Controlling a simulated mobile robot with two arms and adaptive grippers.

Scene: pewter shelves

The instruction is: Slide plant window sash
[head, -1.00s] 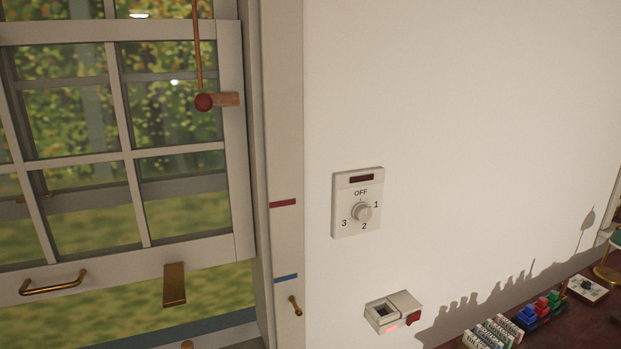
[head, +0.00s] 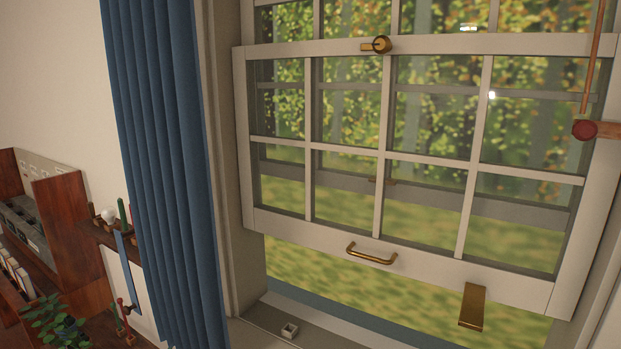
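The window sash (head: 345,237) is a white framed grid of panes in the middle and right of the head view. It stands raised, with an open gap below its bottom rail showing green outside. A brass pull handle (head: 371,254) sits on the bottom rail, and a brass plate (head: 472,306) hangs from the rail to its right. A round brass latch (head: 381,45) is on the upper rail. A potted plant (head: 57,325) with green leaves stands at the lower left, partly cut off by the frame edge. Neither of my grippers shows.
A blue curtain (head: 172,150) hangs left of the window. The sill (head: 270,325) holds a small whitish square item (head: 289,330). Wooden shelves (head: 68,225) with books and small items stand at far left.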

